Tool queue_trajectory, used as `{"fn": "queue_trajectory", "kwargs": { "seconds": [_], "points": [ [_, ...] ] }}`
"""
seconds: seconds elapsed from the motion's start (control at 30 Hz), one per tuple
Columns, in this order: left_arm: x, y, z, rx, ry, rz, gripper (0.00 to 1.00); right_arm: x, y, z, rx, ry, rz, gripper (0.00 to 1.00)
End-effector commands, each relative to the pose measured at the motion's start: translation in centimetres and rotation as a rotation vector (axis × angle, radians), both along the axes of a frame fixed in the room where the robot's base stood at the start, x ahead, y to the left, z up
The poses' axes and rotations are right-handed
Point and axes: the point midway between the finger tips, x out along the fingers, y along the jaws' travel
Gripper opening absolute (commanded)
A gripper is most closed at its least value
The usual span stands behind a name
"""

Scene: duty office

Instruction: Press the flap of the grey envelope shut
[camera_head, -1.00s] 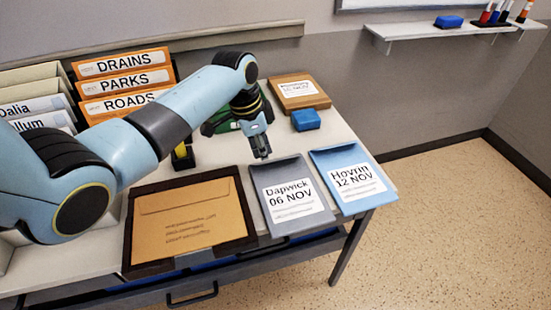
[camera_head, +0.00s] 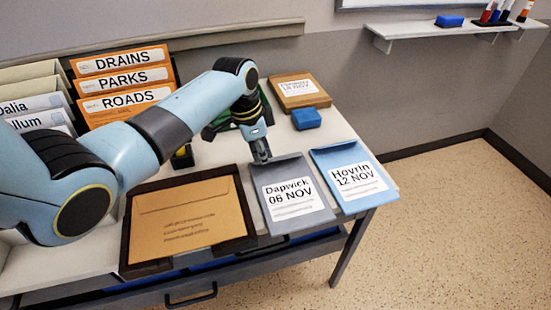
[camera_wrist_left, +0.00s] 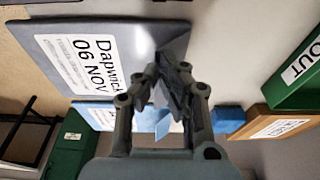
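The grey envelope (camera_head: 318,205) lies flat on the table, its white label reading "Dapwick 06 NOV". It fills the upper left of the left wrist view (camera_wrist_left: 60,30), with its flap end near my fingertips. My left gripper (camera_head: 262,159) points down at the far left corner of this envelope, at or just above the flap end. In the left wrist view its fingertips (camera_wrist_left: 166,72) are brought together with nothing seen between them. I cannot tell whether they touch the paper. My right gripper is in neither view.
A blue "Hovrin 12 NOV" envelope (camera_head: 377,200) lies to the right. A dark tray (camera_head: 243,213) with a brown envelope (camera_head: 190,220) is to the left. Behind are a blue block (camera_head: 306,119), a brown labelled item (camera_head: 318,100) and orange folders (camera_head: 122,82).

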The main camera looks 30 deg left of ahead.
Motion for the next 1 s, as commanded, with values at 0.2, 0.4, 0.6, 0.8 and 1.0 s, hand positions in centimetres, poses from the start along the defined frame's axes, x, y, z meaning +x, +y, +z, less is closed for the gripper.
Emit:
{"fn": "queue_trajectory", "kwargs": {
  "seconds": [0.2, 0.4, 0.6, 0.8, 1.0],
  "points": [
    [0.0, 0.0, -0.8, 0.0, 0.0, 0.0, 0.0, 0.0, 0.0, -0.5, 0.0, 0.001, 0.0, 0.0],
    [0.0, 0.0, -1.4, 0.0, 0.001, 0.0, 0.0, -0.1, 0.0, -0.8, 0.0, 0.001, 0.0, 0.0],
    [0.0, 0.0, -2.0, 0.001, 0.001, 0.0, 0.0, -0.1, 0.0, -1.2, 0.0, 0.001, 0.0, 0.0],
    [0.0, 0.0, -2.4, 0.0, 0.0, 0.0, 0.0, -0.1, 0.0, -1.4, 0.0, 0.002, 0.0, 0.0],
    [0.0, 0.0, -2.3, -0.001, 0.001, 0.0, 0.0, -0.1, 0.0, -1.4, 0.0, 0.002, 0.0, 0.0]
  ]
}}
